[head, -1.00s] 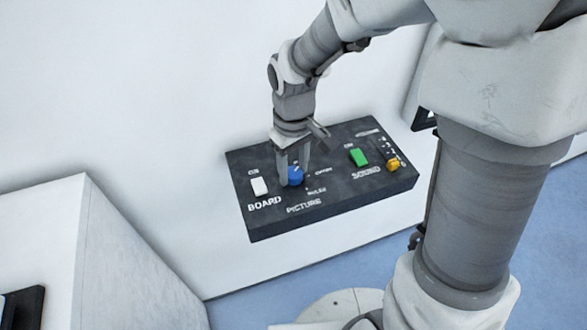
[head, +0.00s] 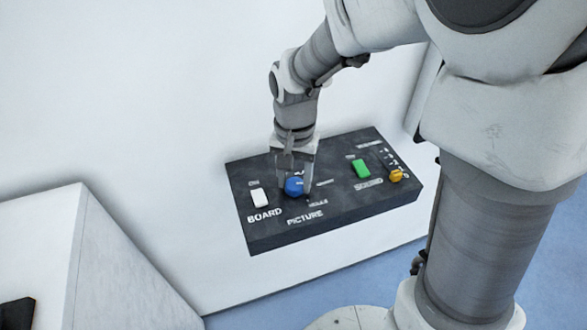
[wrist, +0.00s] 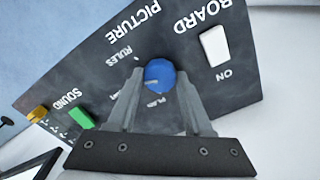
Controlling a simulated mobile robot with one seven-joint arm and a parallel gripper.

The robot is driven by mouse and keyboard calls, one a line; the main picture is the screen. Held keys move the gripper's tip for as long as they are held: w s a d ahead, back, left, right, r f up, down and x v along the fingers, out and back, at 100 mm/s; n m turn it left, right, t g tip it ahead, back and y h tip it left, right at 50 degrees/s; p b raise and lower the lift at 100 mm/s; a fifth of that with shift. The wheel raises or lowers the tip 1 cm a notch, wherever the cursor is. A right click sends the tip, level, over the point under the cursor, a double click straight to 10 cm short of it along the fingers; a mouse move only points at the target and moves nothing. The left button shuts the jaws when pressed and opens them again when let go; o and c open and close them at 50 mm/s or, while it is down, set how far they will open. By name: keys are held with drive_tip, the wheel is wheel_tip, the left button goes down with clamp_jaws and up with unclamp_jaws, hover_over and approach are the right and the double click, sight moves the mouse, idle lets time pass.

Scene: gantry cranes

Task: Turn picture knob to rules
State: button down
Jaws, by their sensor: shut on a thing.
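The blue picture knob (head: 294,187) sits on the dark control panel (head: 275,225), above the word PICTURE. My gripper (head: 297,180) reaches down to it from above, with its fingers on either side of the knob. In the wrist view my gripper (wrist: 158,88) is shut on the blue knob (wrist: 159,75). A label reading RULES (wrist: 119,57) shows beside the knob in the wrist view. The other labels around it are small or partly hidden by the fingers. I cannot tell clearly where the knob's pointer stands.
A white BOARD switch (head: 259,198) is left of the knob. A green SOUND switch (head: 361,169) and a yellow knob (head: 396,175) are to the right. A white block (head: 110,265) stands at the lower left.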

sight(295, 183)
drive_tip(key=m, duration=0.3)
drive_tip(key=shift+m, duration=2.3)
drive_tip(key=shift+c, duration=1.5)
unclamp_jaws()
drive_tip(key=shift+r, duration=0.1)
wheel_tip(295, 183, up, 17)
drive_tip(key=p, duration=0.2)
drive_tip(key=shift+r, duration=0.1)
